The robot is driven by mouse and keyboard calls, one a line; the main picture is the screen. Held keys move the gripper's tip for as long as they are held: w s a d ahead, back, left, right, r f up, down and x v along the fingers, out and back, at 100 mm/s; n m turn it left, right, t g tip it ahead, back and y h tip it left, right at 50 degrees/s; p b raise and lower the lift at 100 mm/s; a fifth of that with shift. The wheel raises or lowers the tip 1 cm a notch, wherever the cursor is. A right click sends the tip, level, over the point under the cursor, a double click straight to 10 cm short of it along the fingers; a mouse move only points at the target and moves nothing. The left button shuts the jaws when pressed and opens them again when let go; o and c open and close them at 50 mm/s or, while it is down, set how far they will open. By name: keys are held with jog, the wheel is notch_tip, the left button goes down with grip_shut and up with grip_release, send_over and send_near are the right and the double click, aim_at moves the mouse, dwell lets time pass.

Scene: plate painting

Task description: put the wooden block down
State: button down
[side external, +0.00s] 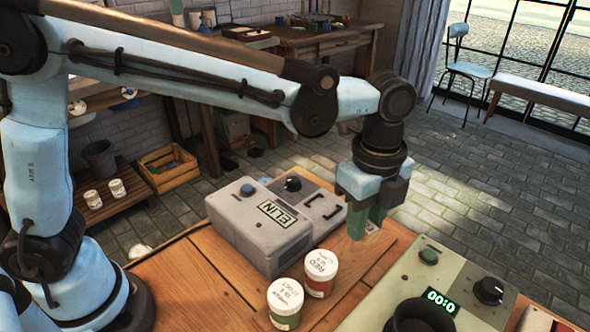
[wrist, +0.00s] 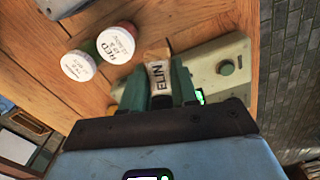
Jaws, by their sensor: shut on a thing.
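My gripper (side external: 368,222) points down over the wooden table (side external: 215,285), between the grey machine and the green timer unit. In the wrist view its two green fingers (wrist: 159,88) are shut on the wooden block (wrist: 157,70). The block is small and tan, with a white label that reads ELIN. In the side view the fingers mostly hide the block. I cannot tell whether its underside touches the table.
Two white-lidded jars, one red (side external: 320,272) and one green (side external: 285,303), stand left of my gripper. A grey machine (side external: 262,228) labelled ELIN stands behind them. A green timer unit (side external: 428,275) reading 00:0 and a dark round vessel (side external: 420,317) are at right.

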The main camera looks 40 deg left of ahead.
jog(key=shift+m, duration=0.8)
jog(key=w+a+f, duration=0.1)
jog(key=w+f, duration=0.1)
jog(key=w+a+f, duration=0.1)
jog(key=w+f, duration=0.2)
jog(key=w+a+f, duration=0.1)
jog(key=w+f, duration=0.1)
jog(key=w, duration=0.1)
jog(key=shift+w+a+f, duration=0.1)
jog(key=shift+a+f, duration=0.05)
jog(key=shift+f, duration=2.15)
jog(key=shift+f, duration=0.15)
jog(key=c, duration=0.9)
grip_release()
jog(key=shift+o, duration=0.2)
